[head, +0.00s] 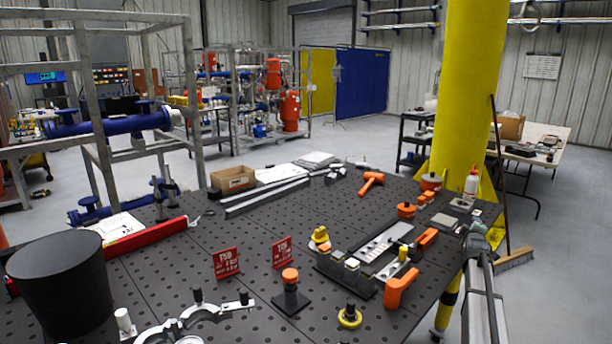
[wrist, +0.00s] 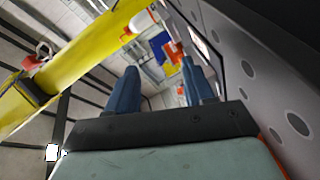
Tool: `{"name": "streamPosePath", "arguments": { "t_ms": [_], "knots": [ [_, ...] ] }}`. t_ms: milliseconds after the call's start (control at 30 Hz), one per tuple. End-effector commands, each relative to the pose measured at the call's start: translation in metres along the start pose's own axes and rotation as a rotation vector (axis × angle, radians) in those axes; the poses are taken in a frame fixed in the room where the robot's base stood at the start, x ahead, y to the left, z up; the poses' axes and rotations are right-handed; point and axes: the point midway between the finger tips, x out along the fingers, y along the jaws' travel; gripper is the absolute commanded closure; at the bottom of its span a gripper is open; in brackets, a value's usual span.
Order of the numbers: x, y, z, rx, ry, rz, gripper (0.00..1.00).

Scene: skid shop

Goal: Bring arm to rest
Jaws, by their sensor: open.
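My gripper (wrist: 160,80) shows in the wrist view as two blue fingers standing apart on a dark crossbar. The fingers are open, with nothing between them. In the wrist view, a dark perforated surface (wrist: 265,75) lies close on the right of the fingers, and a yellow column (wrist: 85,55) runs slantwise on the left. In the head view I cannot clearly make out my gripper. The perforated black table (head: 190,265) fills the lower middle there.
The table carries an orange mallet (head: 370,182), a cardboard box (head: 233,180), red signs (head: 226,263), white clamps (head: 205,312), and a fixture (head: 372,255). A yellow pillar (head: 470,90) stands behind its right side.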

Motion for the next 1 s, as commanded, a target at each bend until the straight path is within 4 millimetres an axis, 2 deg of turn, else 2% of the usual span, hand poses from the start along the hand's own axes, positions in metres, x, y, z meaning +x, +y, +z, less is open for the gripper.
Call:
{"name": "streamPosePath", "arguments": {
  "t_ms": [33, 200, 333, 433, 567, 767, 867, 1000],
  "knots": [
    [-0.001, 0.0, 0.03, 0.009, -0.016, 0.026, 0.48],
    [-0.006, 0.001, 0.098, 0.034, -0.05, 0.098, 0.48],
    [-0.015, -0.012, 0.14, 0.06, -0.076, 0.124, 0.48],
    [-0.023, -0.035, 0.156, 0.091, -0.091, 0.106, 0.48],
    [-0.034, -0.08, 0.16, 0.139, -0.107, 0.042, 0.48],
    [-0.058, -0.165, 0.148, 0.223, -0.137, -0.106, 0.48],
    [-0.078, -0.218, 0.138, 0.272, -0.163, -0.205, 0.48],
    [-0.115, -0.296, 0.124, 0.341, -0.214, -0.356, 0.48]
  ]
}}
